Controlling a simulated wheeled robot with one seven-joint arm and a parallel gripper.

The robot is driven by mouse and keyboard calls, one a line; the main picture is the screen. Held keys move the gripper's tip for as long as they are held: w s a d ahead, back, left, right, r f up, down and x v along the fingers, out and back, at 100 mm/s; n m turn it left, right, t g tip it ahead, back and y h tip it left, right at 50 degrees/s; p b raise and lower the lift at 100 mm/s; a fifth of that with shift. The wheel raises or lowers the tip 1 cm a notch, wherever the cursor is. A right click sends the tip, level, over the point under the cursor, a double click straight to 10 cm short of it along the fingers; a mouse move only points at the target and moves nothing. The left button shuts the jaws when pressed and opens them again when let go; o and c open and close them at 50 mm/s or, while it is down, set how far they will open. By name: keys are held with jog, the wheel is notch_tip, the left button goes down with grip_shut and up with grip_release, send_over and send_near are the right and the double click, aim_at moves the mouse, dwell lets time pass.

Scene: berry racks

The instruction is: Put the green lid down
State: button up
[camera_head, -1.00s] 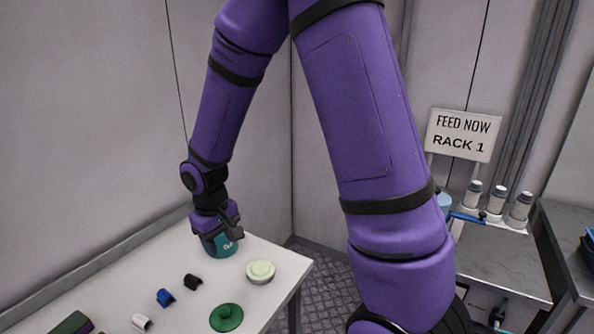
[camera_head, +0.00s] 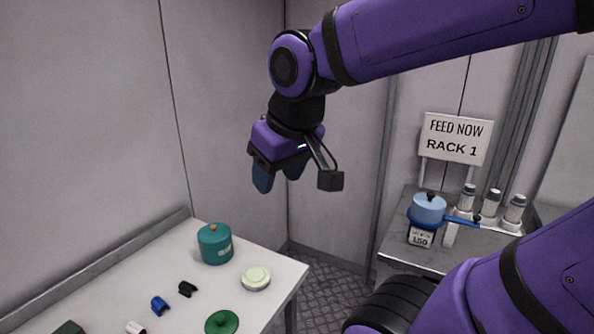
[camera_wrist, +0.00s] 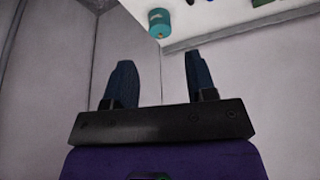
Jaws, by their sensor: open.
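The green lid (camera_head: 222,322) lies on the white table near the bottom edge of the head view, partly cut off there. My gripper (camera_head: 277,180) is raised in the air above and to the right of the table's far end. Its two dark blue fingers are apart with nothing between them, as the wrist view (camera_wrist: 155,80) also shows. A teal pot (camera_head: 215,243) with an orange knob on top stands on the table below and to the left of my gripper; it also shows in the wrist view (camera_wrist: 160,23).
On the white table (camera_head: 243,308) are a pale round container (camera_head: 256,278) and small black (camera_head: 187,289), blue (camera_head: 160,305) and white (camera_head: 135,327) pieces. A blue saucepan (camera_head: 428,209) and several grey-topped jars (camera_head: 491,204) stand on the right counter by a RACK 1 sign (camera_head: 455,139).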

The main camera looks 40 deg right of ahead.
jog(key=shift+t, duration=0.4)
jog(key=s, duration=0.2)
jog(key=s+r, duration=0.1)
jog(key=s, duration=0.1)
jog(key=shift+d+r, duration=0.2)
